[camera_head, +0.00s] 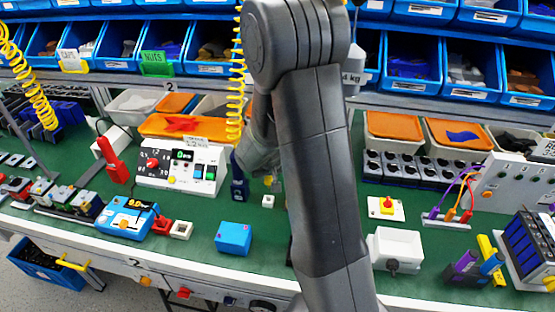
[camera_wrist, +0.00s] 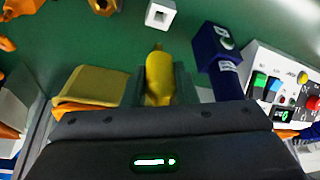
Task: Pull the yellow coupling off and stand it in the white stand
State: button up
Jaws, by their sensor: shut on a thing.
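The yellow coupling (camera_wrist: 158,75) is between the two dark fingers of my gripper (camera_wrist: 159,88) in the wrist view. The gripper is shut on it, and its narrow tip points up in the picture, away from the palm. A small yellow part of it shows in the head view (camera_head: 268,181), where my arm hides most of the gripper. The white stand (camera_wrist: 160,14), a small white block with a square opening, is on the green bench beyond the coupling's tip. In the head view the white stand (camera_head: 268,201) is just below the coupling, apart from it.
The control panel (camera_head: 184,163) is to the left. A bright blue box (camera_head: 233,239) is nearer the bench front. A yellow coiled hose (camera_head: 236,80) hangs above.

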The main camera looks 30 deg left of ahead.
aim_at(268, 185)
jog(key=shift+s+a+f, duration=0.1)
jog(key=shift+s+f, duration=0.05)
jog(key=shift+f, duration=0.15)
jog(key=shift+f+b, duration=1.55)
jog(key=shift+f, duration=0.45)
jog(key=shift+f+b, duration=1.45)
jog(key=shift+b, duration=0.4)
jog(key=o, duration=1.1)
jog(key=shift+r, duration=0.1)
jog(key=shift+c, duration=0.2)
jog(key=v, duration=1.3)
jog(key=shift+s+r+p, duration=0.2)
jog(key=shift+r+p, duration=0.1)
jog(key=shift+f, duration=0.1)
jog(key=x, duration=1.3)
jog(key=shift+w+f, duration=0.25)
